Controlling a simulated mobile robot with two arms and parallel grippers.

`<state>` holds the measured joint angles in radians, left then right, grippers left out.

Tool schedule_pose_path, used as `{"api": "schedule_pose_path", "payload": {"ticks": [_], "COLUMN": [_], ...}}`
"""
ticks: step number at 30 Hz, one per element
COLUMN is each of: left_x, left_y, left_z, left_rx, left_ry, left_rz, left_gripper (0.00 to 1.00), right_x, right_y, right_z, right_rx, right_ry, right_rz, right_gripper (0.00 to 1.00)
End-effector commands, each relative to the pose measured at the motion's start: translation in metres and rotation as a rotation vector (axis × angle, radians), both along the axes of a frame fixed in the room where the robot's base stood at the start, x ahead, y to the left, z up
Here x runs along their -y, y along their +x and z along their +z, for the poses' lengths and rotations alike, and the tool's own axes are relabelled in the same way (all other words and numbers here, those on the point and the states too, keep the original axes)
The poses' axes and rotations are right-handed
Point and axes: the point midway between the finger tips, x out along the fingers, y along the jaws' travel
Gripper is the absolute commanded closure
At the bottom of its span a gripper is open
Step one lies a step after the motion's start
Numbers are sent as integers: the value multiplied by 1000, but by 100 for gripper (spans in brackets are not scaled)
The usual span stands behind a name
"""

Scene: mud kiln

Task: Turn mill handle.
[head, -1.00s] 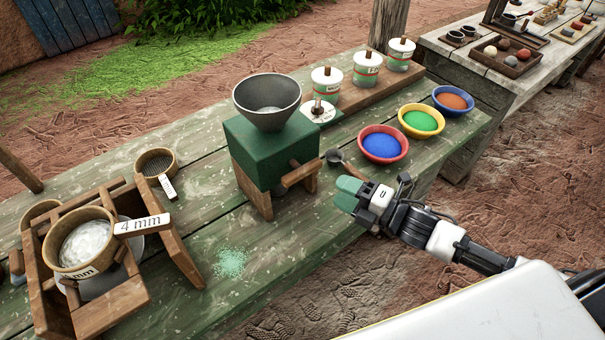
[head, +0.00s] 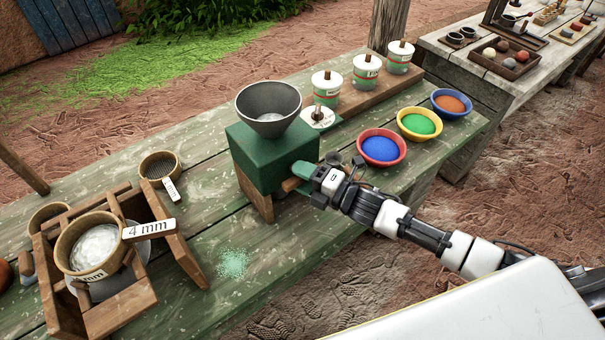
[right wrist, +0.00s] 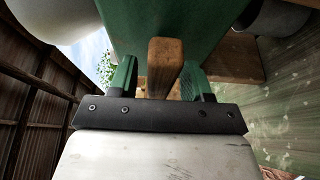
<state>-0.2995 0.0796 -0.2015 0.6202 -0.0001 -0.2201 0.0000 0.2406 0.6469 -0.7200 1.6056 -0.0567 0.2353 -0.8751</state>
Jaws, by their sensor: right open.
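The mill is a green box (head: 255,155) with a dark grey funnel (head: 268,103) on top and wooden legs, standing on the green plank table. Its wooden handle (head: 290,184) sticks out of the right side and is mostly hidden by my right gripper (head: 300,179) in the head view. In the right wrist view the handle (right wrist: 164,62) lies between the two green fingers of my right gripper (right wrist: 158,76). The fingers are open, one on each side, with gaps visible; I cannot tell whether either touches. My left gripper is not in view.
Bowls of blue (head: 381,149), green (head: 420,122) and orange powder (head: 452,103) stand right of the mill. Several lidded jars (head: 366,72) stand behind it. A wooden sieve stand (head: 117,318) is at left. The table front around the green powder patch (head: 233,263) is clear.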

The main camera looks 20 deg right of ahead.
Motion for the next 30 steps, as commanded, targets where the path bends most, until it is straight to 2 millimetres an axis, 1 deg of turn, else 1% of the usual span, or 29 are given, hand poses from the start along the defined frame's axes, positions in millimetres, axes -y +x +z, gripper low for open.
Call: {"api": "schedule_pose_path", "payload": {"ticks": [5, 6, 8, 15, 23, 30], "left_x": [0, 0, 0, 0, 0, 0], "left_y": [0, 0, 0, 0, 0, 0], "left_z": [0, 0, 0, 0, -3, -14], "left_rx": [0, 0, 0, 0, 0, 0], "left_ry": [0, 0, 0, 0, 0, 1], "left_rz": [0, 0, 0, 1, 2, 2], "left_gripper": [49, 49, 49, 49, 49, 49], "right_x": [0, 0, 0, 0, 0, 0], "right_y": [0, 0, 0, 0, 0, 0], "right_z": [0, 0, 0, 0, -2, -3], "right_rx": [0, 0, 0, 0, -9, -48], "right_ry": [0, 0, 0, 0, 22, 132], "right_rz": [0, 0, 0, 0, -1, -2], "right_gripper": [51, 54, 63, 100, 100, 100]}}
